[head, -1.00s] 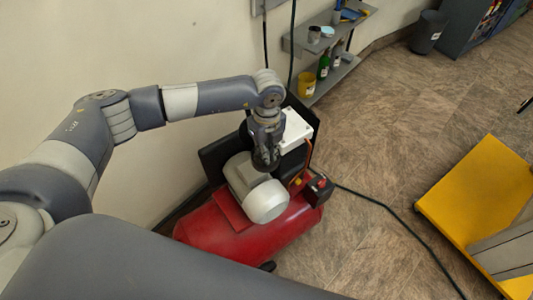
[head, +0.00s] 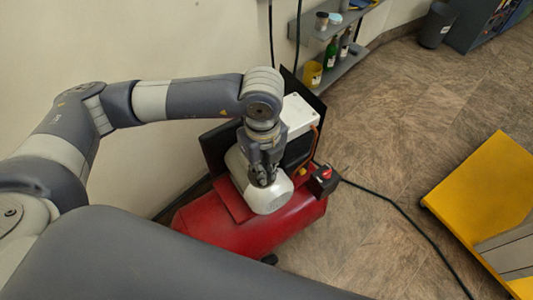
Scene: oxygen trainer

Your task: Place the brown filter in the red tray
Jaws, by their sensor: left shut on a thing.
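My left gripper (head: 262,181) points down over the pale grey motor of a red air compressor (head: 190,222) in the head view. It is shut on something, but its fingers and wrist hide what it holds. I cannot make out the brown filter. No red tray can be made out. My right gripper is not in view.
The grey motor (head: 272,202), a white box (head: 298,113) and dark panels sit on the compressor by the wall. A cable (head: 405,218) runs over the floor. A yellow platform (head: 480,195) stands at right. Shelves with bottles (head: 331,53) stand at the back.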

